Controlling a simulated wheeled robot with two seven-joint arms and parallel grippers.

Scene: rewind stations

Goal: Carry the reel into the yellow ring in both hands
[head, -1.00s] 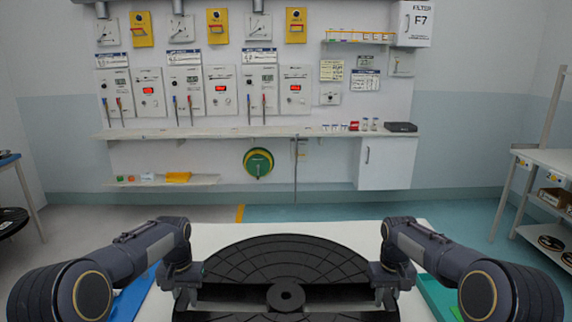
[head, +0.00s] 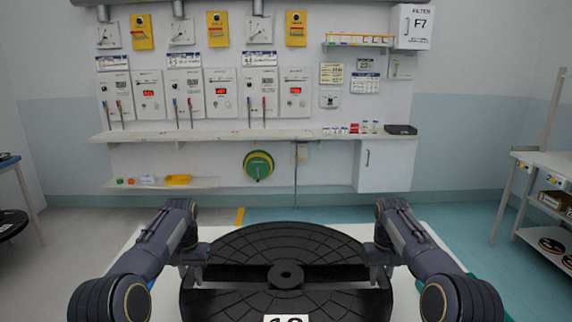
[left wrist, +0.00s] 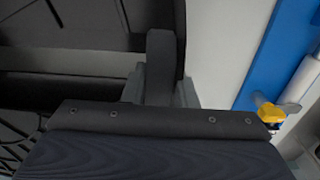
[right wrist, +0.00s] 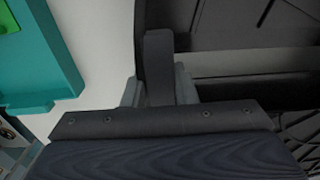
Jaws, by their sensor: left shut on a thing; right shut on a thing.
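The black reel (head: 285,245) is a large round disc with a central hub and a wide slot across it, at the bottom middle of the head view. A white label with a number shows at its near edge, partly cut off. My left gripper (head: 197,270) is shut on its left rim and my right gripper (head: 375,268) on its right rim. The left wrist view shows the left finger (left wrist: 160,68) against the reel's edge; the right wrist view shows the right finger (right wrist: 159,68) likewise. I see no yellow ring on the floor or table.
A pale table top (head: 420,240) lies beneath the reel. A blue item (left wrist: 262,60) and a teal item (right wrist: 45,60) lie at its sides. A wall bench (head: 210,135) with several panels stands ahead. A shelf rack (head: 545,200) stands right. Floor between is clear.

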